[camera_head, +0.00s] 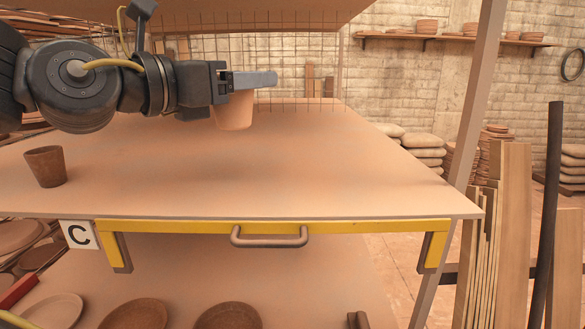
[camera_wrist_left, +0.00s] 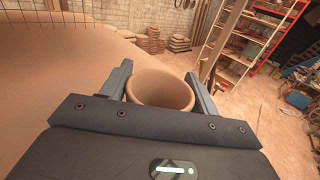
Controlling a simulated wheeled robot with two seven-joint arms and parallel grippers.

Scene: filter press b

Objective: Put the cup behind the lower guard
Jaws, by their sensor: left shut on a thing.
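A light terracotta cup (camera_head: 235,112) is held upright between the fingers of my left gripper (camera_head: 250,80), over the far part of the shelf board in the head view. How far its base is above the board I cannot tell. In the left wrist view the cup's open rim (camera_wrist_left: 162,88) sits between the two fingers (camera_wrist_left: 160,85) and it looks empty. A yellow guard bar (camera_head: 190,228) with a grey handle (camera_head: 270,237) runs along and just below the board's front edge. My right gripper is not in view.
A darker brown cup (camera_head: 45,167) stands at the left of the shelf board (camera_head: 290,175). The middle and right of the board are clear. A wire mesh (camera_head: 290,60) rises at the back. A slanted post (camera_head: 470,110) stands at the right. Round plates (camera_head: 135,314) lie on the lower shelf.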

